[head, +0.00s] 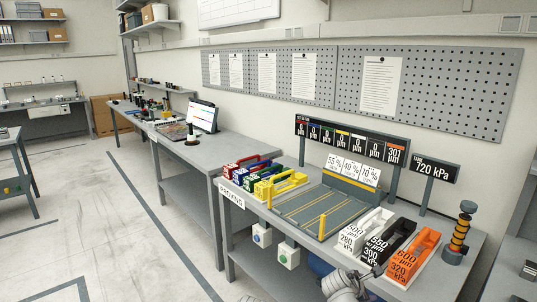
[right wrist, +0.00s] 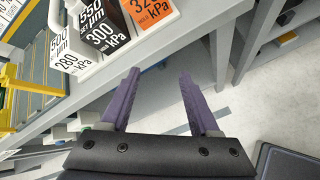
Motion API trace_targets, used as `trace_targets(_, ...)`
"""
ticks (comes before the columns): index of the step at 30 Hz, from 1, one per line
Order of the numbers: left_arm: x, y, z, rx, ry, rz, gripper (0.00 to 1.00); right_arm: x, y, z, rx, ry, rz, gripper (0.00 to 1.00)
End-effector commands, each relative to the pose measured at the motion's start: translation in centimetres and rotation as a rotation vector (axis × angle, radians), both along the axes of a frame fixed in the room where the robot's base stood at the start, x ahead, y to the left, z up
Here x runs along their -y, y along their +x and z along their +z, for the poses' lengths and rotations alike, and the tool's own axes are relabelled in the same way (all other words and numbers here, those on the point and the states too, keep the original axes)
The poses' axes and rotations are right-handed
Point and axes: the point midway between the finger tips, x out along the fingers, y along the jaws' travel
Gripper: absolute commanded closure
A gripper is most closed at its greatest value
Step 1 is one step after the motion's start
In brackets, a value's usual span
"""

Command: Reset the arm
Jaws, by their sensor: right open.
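My right arm (head: 343,284) shows at the bottom of the head view, in front of the table's front edge. In the right wrist view my right gripper (right wrist: 158,85) has its two purple fingers spread apart with nothing between them. It is beside the table, with floor beneath it. White, black and orange weight blocks stand on the table: the white block (head: 366,232), the black block (head: 390,243) and the orange block (head: 413,255). The gripper is apart from them. My left gripper is in neither view.
The grey table (head: 228,205) also holds a grooved grey tray (head: 318,208), several coloured handled blocks and an orange-and-black post (head: 459,235) at the right. A pressure sign (head: 435,167) stands behind. Open floor (head: 110,230) lies to the left.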

Motion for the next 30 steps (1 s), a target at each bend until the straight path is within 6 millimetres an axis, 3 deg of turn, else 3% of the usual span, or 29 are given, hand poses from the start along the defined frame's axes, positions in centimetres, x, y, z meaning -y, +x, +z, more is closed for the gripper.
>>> trace_targets(5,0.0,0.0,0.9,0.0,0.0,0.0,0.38,-6.1,-3.7,-2.2,0.068,0.315,-0.244,0.38)
trace_targets(9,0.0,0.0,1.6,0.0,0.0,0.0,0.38,-12.4,-8.2,-4.1,0.081,0.584,-0.545,0.38)
trace_targets(15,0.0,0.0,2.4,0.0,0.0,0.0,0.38,-19.5,-14.6,-5.3,0.041,0.791,-0.944,0.38)
trace_targets(21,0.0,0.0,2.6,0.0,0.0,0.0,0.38,-22.9,-18.2,-5.4,0.006,0.839,-1.169,0.38)
trace_targets(30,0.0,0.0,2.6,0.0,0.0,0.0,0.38,-23.5,-18.9,-5.4,0.001,0.844,-1.219,0.38)
